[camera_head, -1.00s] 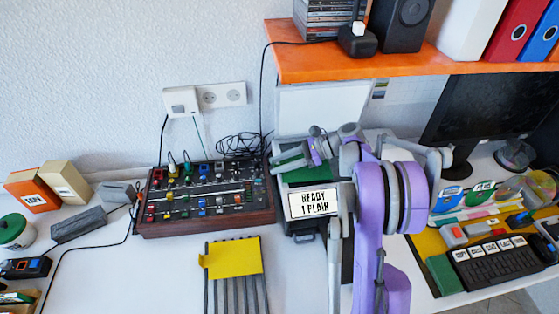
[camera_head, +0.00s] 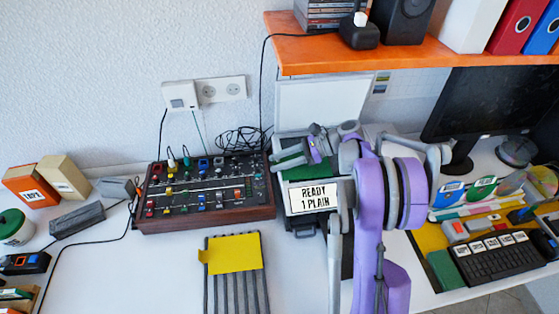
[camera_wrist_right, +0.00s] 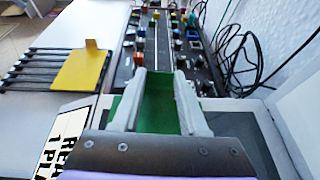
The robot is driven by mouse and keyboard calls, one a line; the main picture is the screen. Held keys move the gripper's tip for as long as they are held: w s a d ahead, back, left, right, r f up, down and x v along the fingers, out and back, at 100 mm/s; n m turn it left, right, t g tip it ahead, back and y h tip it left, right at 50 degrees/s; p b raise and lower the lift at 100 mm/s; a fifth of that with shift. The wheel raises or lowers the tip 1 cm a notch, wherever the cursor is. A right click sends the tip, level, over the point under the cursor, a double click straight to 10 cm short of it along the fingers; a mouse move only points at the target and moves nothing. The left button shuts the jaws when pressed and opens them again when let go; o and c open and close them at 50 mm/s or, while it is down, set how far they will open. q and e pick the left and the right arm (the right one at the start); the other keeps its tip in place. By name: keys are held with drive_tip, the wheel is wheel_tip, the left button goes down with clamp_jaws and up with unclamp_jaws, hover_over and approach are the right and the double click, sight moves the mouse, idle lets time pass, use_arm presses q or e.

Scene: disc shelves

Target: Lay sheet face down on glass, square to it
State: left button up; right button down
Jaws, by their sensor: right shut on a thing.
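A green sheet (camera_head: 291,171) is at the open scanner (camera_head: 283,205), behind its "READY 1 PLAIN" display (camera_head: 309,197). My right gripper (camera_head: 308,148) is over the scanner, shut on the green sheet. In the right wrist view, the sheet (camera_wrist_right: 158,108) runs between the two pale fingers. The arm and gripper hide most of the glass, so I cannot tell whether the sheet touches it or lies square. The lid (camera_head: 320,100) stands raised behind. My left gripper is not in view.
A mixer (camera_head: 205,195) with knobs and cables stands close on the left. A yellow sheet (camera_head: 235,255) lies on a dark slatted rack (camera_head: 237,292) in front. An orange shelf (camera_head: 410,58) hangs above. A keyboard (camera_head: 494,261) is at the right.

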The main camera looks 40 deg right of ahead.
drive_tip(key=shift+f, duration=0.15)
drive_tip(key=shift+c, duration=1.8)
unclamp_jaws()
drive_tip(key=v, duration=1.1)
drive_tip(key=shift+a, duration=0.1)
